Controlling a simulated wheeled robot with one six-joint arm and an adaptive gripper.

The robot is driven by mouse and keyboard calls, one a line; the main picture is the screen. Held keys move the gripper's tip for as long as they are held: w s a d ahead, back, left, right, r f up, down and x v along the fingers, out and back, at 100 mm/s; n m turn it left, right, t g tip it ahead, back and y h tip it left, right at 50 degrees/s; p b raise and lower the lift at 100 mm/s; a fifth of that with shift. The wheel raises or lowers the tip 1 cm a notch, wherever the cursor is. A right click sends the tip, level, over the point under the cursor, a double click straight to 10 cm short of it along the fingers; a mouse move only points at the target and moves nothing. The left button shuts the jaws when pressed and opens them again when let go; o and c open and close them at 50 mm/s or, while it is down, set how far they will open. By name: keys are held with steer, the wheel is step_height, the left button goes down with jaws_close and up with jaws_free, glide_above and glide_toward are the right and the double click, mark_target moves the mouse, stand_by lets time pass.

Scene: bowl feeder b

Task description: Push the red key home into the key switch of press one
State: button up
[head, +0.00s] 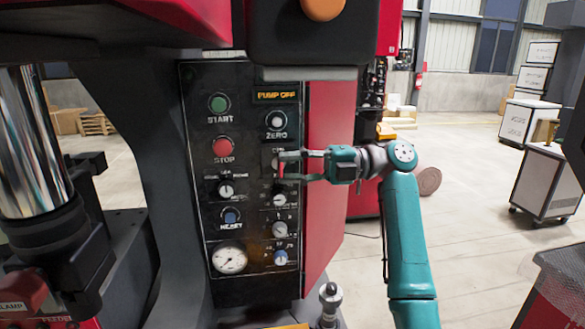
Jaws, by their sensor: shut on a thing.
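My teal gripper (282,166) reaches in from the right to the black control panel (243,185) of the press, its fingers pointing left. It is shut on the red key (281,168), of which only a small bit of red shows between the fingertips. The key is in front of a panel spot below the ZERO knob, under a partly covered label. The key switch itself is hidden behind the fingers and key. I cannot tell how far the key is in or whether it touches the switch.
Close around the fingers are the ZERO knob (276,120) above, a knob (280,200) below, and the red STOP button (223,147) to the left. A red side panel (326,190) stands behind the gripper. A polished column (28,140) stands far left.

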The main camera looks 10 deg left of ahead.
stand_by(0.4)
steer(key=o, duration=1)
